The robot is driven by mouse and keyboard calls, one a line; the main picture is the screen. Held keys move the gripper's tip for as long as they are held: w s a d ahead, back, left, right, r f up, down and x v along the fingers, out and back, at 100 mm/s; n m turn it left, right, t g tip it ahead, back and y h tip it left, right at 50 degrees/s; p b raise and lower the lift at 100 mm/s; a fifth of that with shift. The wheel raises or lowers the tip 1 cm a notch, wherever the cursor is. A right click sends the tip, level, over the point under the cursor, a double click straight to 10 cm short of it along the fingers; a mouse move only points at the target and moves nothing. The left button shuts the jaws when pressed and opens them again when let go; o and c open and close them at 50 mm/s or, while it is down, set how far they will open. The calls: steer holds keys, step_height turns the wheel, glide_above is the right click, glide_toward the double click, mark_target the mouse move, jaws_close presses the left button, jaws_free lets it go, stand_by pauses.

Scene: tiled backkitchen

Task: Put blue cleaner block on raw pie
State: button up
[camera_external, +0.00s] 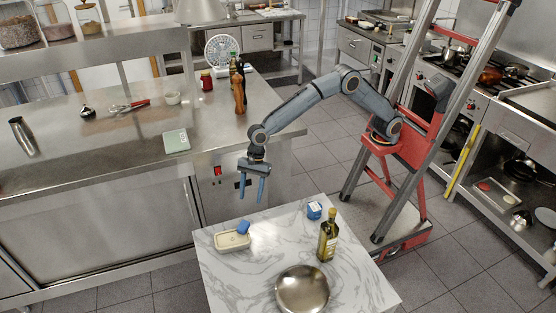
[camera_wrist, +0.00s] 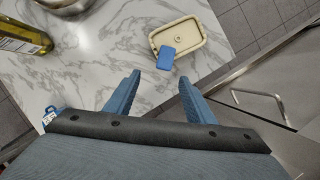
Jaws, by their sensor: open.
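The raw pie (camera_external: 230,242), pale in a cream rectangular dish, sits at the left of the marble table; the wrist view shows it at the top (camera_wrist: 186,38). A plain blue block (camera_external: 243,227) overlaps the dish's edge and looks tilted; it also shows in the wrist view (camera_wrist: 166,58). A second blue item with white markings (camera_external: 314,210) stands near the table's back edge, partly visible at the wrist view's lower left (camera_wrist: 50,115). I cannot tell for certain which is the cleaner block. My gripper (camera_external: 251,190) is open and empty above the table, pointing down, apart from both.
An oil bottle (camera_external: 328,236) and a round metal pan (camera_external: 302,289) stand on the marble table (camera_external: 225,275). A steel counter (camera_external: 90,145) with a green scale (camera_external: 176,141) and bottles lies behind and left. Bare marble lies between the pie and the pan.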

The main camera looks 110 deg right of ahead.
steer(key=s+d+r+n+g+h, duration=0.1)
steer(key=s+r+n, duration=0.2)
steer(key=s+n, duration=0.75)
steer(key=s+r+n+g, duration=0.15)
steer(key=s+n, duration=0.35)
steer(key=s, duration=1.1)
steer(key=s+d+f+n, duration=0.1)
steer(key=s+d+n, duration=0.1)
steer(key=s+n, duration=0.4)
steer(key=s+d+f+n+h, duration=0.1)
steer(key=s+n, duration=0.5)
steer(key=s, duration=1)
steer(key=shift+s+d+f+h, duration=0.3)
steer(key=shift+s+d+f, duration=0.1)
steer(key=shift+d+f, duration=0.2)
steer(key=shift+r+g, duration=0.1)
steer(key=shift+g, duration=0.15)
steer(key=d+r+m+p, duration=0.1)
steer(key=d+r+p, duration=0.5)
steer(key=p, duration=0.7)
steer(key=shift+s+d+r+m+h, duration=0.15)
steer(key=shift+d+r+m+h, duration=0.2)
steer(key=shift+d+r, duration=0.1)
steer(key=shift+o, duration=0.5)
steer(key=shift+f, duration=0.1)
